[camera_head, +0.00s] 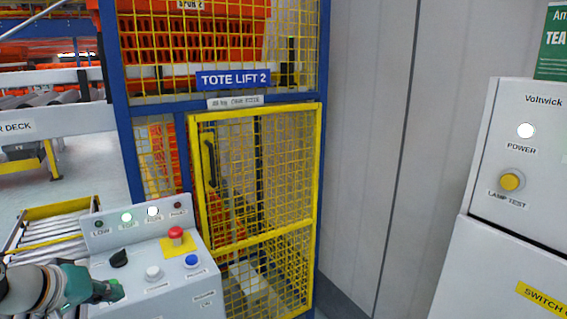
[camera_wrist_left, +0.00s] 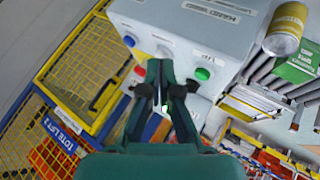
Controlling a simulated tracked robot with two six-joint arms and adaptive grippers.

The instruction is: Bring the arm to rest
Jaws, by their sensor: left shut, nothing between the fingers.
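My left gripper (camera_head: 108,291) comes in from the lower left, at the left front edge of the grey control box (camera_head: 210,297). It is shut and empty, with its fingertips beside a green button (camera_head: 117,286). In the left wrist view the shut fingers (camera_wrist_left: 162,98) show in front of the box, and the green button (camera_wrist_left: 202,74) is to their right. I cannot tell from the pictures whether the fingers touch the box. My right gripper is not in view.
The box has a red mushroom button (camera_head: 176,233), a blue button (camera_head: 191,260), a white button (camera_head: 153,272) and a black knob (camera_head: 118,257). A yellow mesh gate (camera_head: 318,180) stands behind. A grey cabinet (camera_head: 505,255) is at right. A yellow can (camera_wrist_left: 285,32) is in the wrist view.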

